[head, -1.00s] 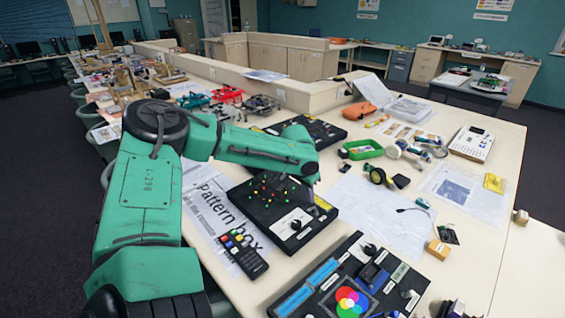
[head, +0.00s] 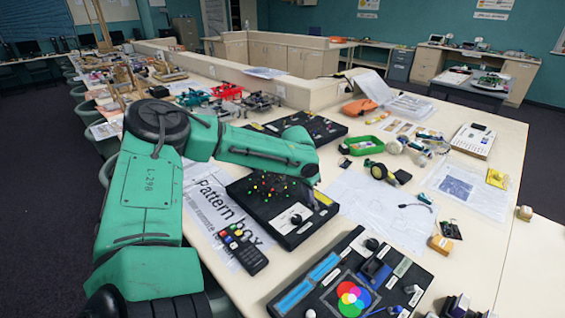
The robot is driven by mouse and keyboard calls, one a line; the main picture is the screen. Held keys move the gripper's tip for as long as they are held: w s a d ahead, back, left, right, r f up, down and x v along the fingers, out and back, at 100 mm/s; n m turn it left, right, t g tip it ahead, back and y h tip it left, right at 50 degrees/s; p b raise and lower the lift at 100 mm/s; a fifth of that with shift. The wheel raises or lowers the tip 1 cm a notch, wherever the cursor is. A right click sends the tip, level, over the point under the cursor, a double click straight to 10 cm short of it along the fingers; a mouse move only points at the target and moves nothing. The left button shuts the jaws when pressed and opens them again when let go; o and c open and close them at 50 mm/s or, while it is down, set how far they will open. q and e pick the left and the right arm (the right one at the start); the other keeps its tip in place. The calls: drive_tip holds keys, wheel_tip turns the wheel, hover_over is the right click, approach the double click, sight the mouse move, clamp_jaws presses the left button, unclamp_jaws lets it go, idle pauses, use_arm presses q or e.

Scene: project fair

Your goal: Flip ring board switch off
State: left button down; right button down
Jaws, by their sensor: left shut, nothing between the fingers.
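A black board (head: 251,206) with a cluster of small coloured lights or pins, a white panel and a black knob lies on the table in the middle. I cannot tell for certain that it is the ring board, and I cannot make out a switch on it. My left arm reaches over its far edge from the left. My left gripper (head: 313,190) is at the arm's end, mostly hidden, by the board's far right side; it is shut and empty. I cannot tell whether it touches the board. My right gripper is not in view.
A second black board (head: 325,127) lies behind my arm. A board with coloured circles (head: 403,284) is in front, and a remote (head: 243,250) lies on the Pattern box sheet (head: 210,204). A green tray (head: 362,146) and loose parts are to the right.

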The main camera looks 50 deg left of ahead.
use_arm(q)
drive_tip(key=shift+d, duration=0.75)
drive_tip(key=shift+r, duration=0.1)
wheel_tip(320, 180, up, 7)
drive_tip(key=p, duration=0.5)
drive_tip(key=shift+a+p, duration=0.3)
drive_tip(key=shift+p, duration=0.05)
